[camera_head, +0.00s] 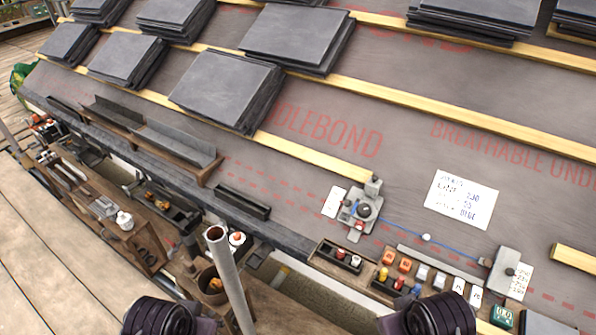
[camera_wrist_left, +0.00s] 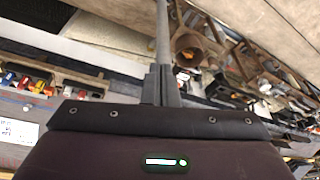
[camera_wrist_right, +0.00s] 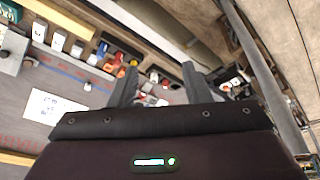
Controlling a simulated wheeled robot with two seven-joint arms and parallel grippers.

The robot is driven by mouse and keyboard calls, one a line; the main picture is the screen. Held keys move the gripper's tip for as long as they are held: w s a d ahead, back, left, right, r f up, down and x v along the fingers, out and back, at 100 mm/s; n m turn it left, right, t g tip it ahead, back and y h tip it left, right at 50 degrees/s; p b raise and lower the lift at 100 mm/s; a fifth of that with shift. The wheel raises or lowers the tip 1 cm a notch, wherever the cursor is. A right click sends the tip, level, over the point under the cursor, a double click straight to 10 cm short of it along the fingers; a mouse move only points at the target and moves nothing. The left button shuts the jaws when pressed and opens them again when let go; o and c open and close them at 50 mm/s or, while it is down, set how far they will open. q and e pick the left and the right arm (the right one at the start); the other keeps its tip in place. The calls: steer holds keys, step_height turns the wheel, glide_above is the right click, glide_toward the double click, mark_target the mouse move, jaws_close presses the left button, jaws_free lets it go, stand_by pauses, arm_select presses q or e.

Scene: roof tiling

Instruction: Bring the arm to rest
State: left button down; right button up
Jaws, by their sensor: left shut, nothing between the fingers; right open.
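My left arm (camera_head: 160,316) and my right arm (camera_head: 436,314) show as dark rounded parts at the bottom edge of the head view, and their fingers are out of that view. In the left wrist view my left gripper (camera_wrist_left: 161,84) has its two fingers together, with nothing between them. In the right wrist view my right gripper (camera_wrist_right: 158,82) has its fingers spread wide apart and is empty. Behind its fingers, small items on the roof edge show, apart from the gripper.
Stacks of slates (camera_head: 226,88) lie on the roof by wooden battens (camera_head: 310,157). A grey pole (camera_head: 231,280) rises between my arms. A blue string line runs between two metal blocks (camera_head: 361,209). Trays of small parts (camera_head: 337,257) and a tool bench (camera_head: 110,205) line the eave.

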arm_select(q)
step_height(320, 180, down, 26)
steer(key=s+g+p, duration=0.1)
steer(key=s, duration=0.2)
arm_select(e)
steer(key=s+f+g, duration=0.2)
steer(key=s+f, duration=0.1)
steer(key=f, duration=2.5)
arm_select(q)
steer(key=s+a+f, duration=0.2)
steer(key=s+f, duration=0.7)
steer(key=s+a+f+g, duration=0.1)
steer(key=s+f, duration=0.7)
steer(key=s, duration=0.2)
steer(key=shift+s+a+f+p, duration=0.15)
steer(key=shift+a+f+p, duration=0.2)
steer(key=shift+p, duration=0.1)
arm_select(e)
steer(key=s+d+f, duration=0.2)
steer(key=s+f, duration=0.6)
steer(key=s, duration=0.2)
steer(key=s+d+f, duration=0.2)
steer(key=s+f, duration=0.7)
steer(key=shift+s+f+g, duration=0.25)
steer(key=shift+s+g, duration=0.15)
